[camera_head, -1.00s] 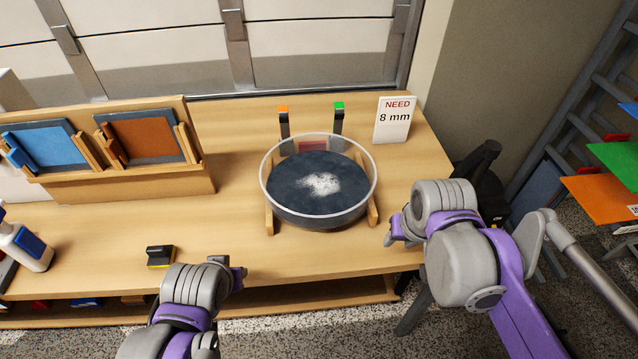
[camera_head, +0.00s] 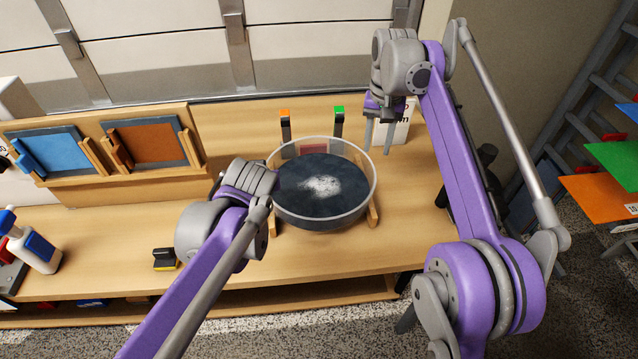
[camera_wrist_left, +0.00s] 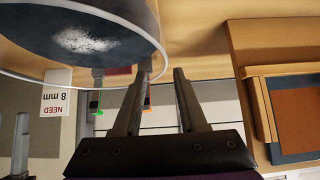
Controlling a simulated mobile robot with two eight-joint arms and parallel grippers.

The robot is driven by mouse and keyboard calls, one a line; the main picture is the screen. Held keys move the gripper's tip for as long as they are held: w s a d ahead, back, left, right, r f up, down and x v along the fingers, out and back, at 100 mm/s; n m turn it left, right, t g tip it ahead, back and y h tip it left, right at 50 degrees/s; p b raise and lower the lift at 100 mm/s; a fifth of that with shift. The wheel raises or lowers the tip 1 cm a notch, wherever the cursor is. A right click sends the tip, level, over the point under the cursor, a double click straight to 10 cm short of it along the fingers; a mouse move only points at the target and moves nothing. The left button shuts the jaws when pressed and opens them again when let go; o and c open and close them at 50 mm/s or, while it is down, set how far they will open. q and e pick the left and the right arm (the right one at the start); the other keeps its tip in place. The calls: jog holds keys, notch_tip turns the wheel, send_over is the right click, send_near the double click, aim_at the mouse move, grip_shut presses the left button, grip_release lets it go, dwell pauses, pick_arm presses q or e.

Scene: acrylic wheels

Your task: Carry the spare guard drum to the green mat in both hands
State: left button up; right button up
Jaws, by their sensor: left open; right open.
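The drum (camera_head: 322,212) is a round, clear-walled tub with a dark face and a white smudge. It sits tilted in a wooden cradle (camera_head: 373,205) on the bench. My right gripper (camera_head: 378,150) is open and empty, fingers pointing down, beside the drum's far right rim. My left wrist is at the drum's left side and hides its own fingers in the head view. In the left wrist view my left gripper (camera_wrist_left: 162,70) is open, one fingertip overlapping the drum's rim (camera_wrist_left: 100,83); I cannot tell whether they touch. I see no green mat.
A "NEED 8 mm" sign (camera_wrist_left: 56,92) stands behind the drum, partly hidden by my right gripper in the head view. Orange-topped (camera_head: 284,122) and green-topped (camera_head: 339,120) posts stand behind it. A panel rack (camera_head: 110,183), spray bottle (camera_head: 35,247) and black-yellow block (camera_head: 165,259) are left.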

pick_arm(q)
jog(key=x, duration=1.1)
jog(key=shift+s, duration=0.1)
pick_arm(e)
notch_tip(320, 180, down, 11)
jog(key=shift+r, duration=0.1)
pick_arm(q)
jog(key=c, duration=0.6)
pick_arm(e)
jog(key=c, duration=0.6)
pick_arm(q)
grip_shut()
pick_arm(e)
grip_shut()
pick_arm(q)
jog(key=shift+a, duration=0.1)
pick_arm(e)
jog(key=shift+d, duration=0.1)
